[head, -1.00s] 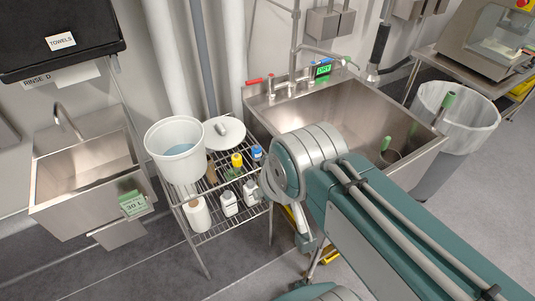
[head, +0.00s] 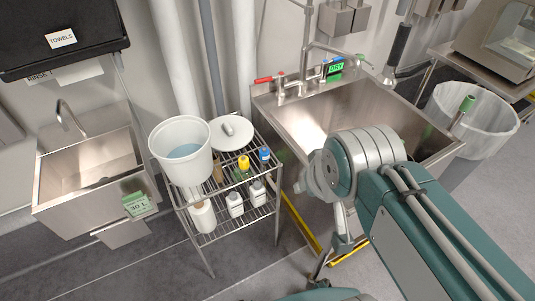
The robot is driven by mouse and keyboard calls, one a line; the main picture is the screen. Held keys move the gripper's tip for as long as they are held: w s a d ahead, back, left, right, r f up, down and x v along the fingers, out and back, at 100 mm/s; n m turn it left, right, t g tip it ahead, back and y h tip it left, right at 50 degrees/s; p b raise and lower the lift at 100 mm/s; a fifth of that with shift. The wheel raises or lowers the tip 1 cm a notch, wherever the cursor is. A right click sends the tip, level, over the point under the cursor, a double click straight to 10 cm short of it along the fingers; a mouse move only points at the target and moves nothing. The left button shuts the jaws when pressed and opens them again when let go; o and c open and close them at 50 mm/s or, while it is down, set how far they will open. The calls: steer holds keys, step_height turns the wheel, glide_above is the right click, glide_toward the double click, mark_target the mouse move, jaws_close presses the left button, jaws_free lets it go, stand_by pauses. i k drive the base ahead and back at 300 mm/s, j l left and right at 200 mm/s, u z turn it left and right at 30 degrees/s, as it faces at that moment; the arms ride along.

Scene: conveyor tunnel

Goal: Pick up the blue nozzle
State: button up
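A small blue nozzle-like top (head: 264,154) shows at the right of the upper shelf of the wire rack (head: 203,240), beside a yellow-topped item (head: 243,162). It is small in the picture, so I cannot tell its exact shape. My arm reaches in from the lower right, in front of the big steel sink. What seems to be my gripper (head: 343,243) hangs below the arm's rounded joint, right of the rack and apart from the blue top. It is mostly hidden by the joint, and its fingertips are not clear.
The rack also holds a white bucket (head: 183,165), a round lid (head: 230,131), white bottles (head: 235,204) and a paper roll (head: 202,217). A small sink (head: 90,180) stands left, the big sink (head: 300,128) right, a lined bin (head: 470,125) far right. Floor in front of the rack is clear.

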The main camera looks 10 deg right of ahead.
mark_target(264, 153)
steer(key=k+j, duration=0.1)
steer(key=j, duration=0.25)
steer(key=j+z, duration=0.15)
steer(key=j, duration=0.2)
steer(key=i+j+z, duration=0.1)
steer(key=j, duration=0.25)
steer(key=i+j+z, duration=0.1)
steer(key=j, duration=0.3)
steer(key=i+j+z, duration=0.15)
steer(key=i+j, duration=0.3)
steer(key=i, duration=0.1)
